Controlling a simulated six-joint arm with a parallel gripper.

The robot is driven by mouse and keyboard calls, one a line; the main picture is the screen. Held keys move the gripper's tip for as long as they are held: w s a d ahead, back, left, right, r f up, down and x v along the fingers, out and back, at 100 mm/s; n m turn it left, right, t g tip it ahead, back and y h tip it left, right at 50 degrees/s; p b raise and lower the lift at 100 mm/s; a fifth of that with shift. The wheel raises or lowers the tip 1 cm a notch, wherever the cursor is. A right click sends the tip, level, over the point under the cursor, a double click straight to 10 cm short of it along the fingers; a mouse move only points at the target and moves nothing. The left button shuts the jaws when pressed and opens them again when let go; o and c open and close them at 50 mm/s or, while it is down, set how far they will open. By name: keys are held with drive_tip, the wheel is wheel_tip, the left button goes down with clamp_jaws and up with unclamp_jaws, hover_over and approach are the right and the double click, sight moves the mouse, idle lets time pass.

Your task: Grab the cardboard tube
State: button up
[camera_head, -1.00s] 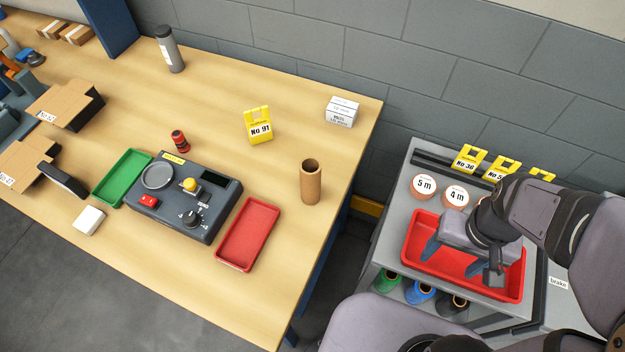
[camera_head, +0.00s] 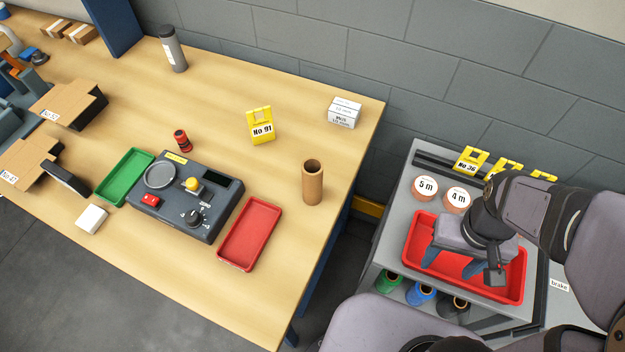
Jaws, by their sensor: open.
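The cardboard tube (camera_head: 313,186) is a brown, hollow cylinder. It stands upright on the wooden table near its right edge, with its open end up. My gripper (camera_head: 452,268) is over the red tray (camera_head: 411,243) on the grey cart at the right, well apart from the tube. Its two blue-grey fingers are spread, pointing down, with nothing seen between them. My arm hides part of the tray.
A red tray (camera_head: 250,236) lies left of the tube, beside a dark control box (camera_head: 215,218). A yellow No 91 sign (camera_head: 261,126) and white box (camera_head: 344,112) stand behind. A gap separates the wooden table (camera_head: 285,292) from the cart (camera_head: 385,222).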

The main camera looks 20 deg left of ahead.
drive_tip(key=w+a+r+n+t+h+p, duration=0.25)
drive_tip(key=a+r+n+t, duration=0.5)
drive_tip(key=a+n, duration=0.6)
drive_tip(key=w+a+r+n+t+h+p, duration=0.1)
drive_tip(key=a+r+n+t+h+p, duration=0.15)
drive_tip(key=a+r+n+t, duration=1)
drive_tip(key=n+g+y+b, duration=0.2)
drive_tip(key=n+y+b, duration=0.5)
drive_tip(key=n+y, duration=0.3)
approach(310, 188)
drive_tip(key=shift+n+h, duration=0.3)
drive_tip(key=shift+n, duration=0.4)
drive_tip(key=x, duration=0.5)
drive_tip(key=shift+s+a, duration=0.1)
drive_tip(key=shift+a, duration=0.05)
drive_tip(key=shift+r+p+x, duration=0.15)
drive_tip(key=shift+p+x, duration=0.3)
drive_tip(key=shift+x, duration=0.4)
drive_tip(key=shift+r+p+x, duration=0.1)
drive_tip(key=shift+p+x, duration=0.3)
drive_tip(key=shift+x, duration=0.45)
drive_tip(key=shift+p+x, duration=0.7)
drive_tip(key=shift+x, duration=1.3)
drive_tip(key=shift+f, duration=0.15)
